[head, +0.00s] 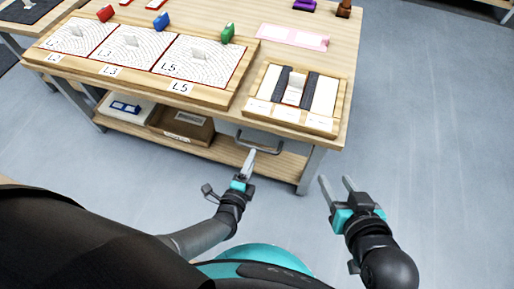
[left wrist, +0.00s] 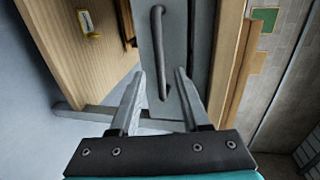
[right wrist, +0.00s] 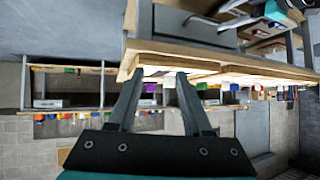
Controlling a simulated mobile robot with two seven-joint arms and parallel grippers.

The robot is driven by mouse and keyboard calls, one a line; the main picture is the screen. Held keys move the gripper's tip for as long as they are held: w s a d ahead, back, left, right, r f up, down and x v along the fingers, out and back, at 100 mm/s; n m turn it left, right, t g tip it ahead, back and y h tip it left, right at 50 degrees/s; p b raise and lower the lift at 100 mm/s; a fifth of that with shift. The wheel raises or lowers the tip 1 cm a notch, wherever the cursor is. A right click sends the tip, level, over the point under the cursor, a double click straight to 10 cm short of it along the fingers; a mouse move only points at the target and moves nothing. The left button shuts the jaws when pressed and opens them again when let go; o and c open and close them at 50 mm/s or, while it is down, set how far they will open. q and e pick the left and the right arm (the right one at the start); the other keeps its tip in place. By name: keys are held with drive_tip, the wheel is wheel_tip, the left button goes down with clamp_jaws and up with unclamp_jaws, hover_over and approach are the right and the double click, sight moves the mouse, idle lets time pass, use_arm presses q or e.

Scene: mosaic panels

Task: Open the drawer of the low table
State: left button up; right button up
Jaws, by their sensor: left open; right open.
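The wooden table (head: 345,95) has a grey drawer (head: 237,131) under its top, with a dark bar handle (head: 262,149). The drawer looks shut. In the left wrist view the drawer front (left wrist: 187,55) and handle (left wrist: 157,40) stand ahead. My left gripper (head: 250,158) is open just in front of the handle. In the left wrist view the handle's near end lies between its fingertips (left wrist: 160,73); I cannot tell whether they touch it. My right gripper (head: 335,182) is open and empty, right of the table's front corner. The drawer handle also shows in the right wrist view (right wrist: 207,21).
On the table lie panels in a wooden frame (head: 215,94), a smaller tray (head: 342,108), a pink sheet (head: 290,37) and coloured clips. A cardboard box (head: 183,123) stands on the lower shelf left of the drawer. A table leg (head: 311,168) stands right of it. The right floor is clear.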

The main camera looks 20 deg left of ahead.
sight(257, 147)
use_arm(q)
drive_tip(key=shift+b+x, duration=1.55)
drive_tip(key=shift+x, duration=1.5)
use_arm(e)
drive_tip(key=shift+s+a+r+m+t+y, duration=0.15)
drive_tip(key=shift+a+r+t+y, duration=0.35)
drive_tip(key=shift+a+t, duration=0.35)
drive_tip(key=shift+a+r+m+t+y, duration=0.1)
drive_tip(key=shift+a+r+t+y, duration=0.4)
drive_tip(key=shift+t, duration=0.6)
drive_tip(key=shift+s+a+r+m+t+y, duration=0.15)
drive_tip(key=shift+a+r+t+y, duration=0.15)
drive_tip(key=shift+a+r+t, duration=0.45)
drive_tip(key=shift+a+f+t, duration=0.1)
drive_tip(key=shift+f+t, duration=0.05)
drive_tip(key=shift+t, duration=0.15)
use_arm(q)
drive_tip(key=shift+c, duration=0.3)
clamp_jaws()
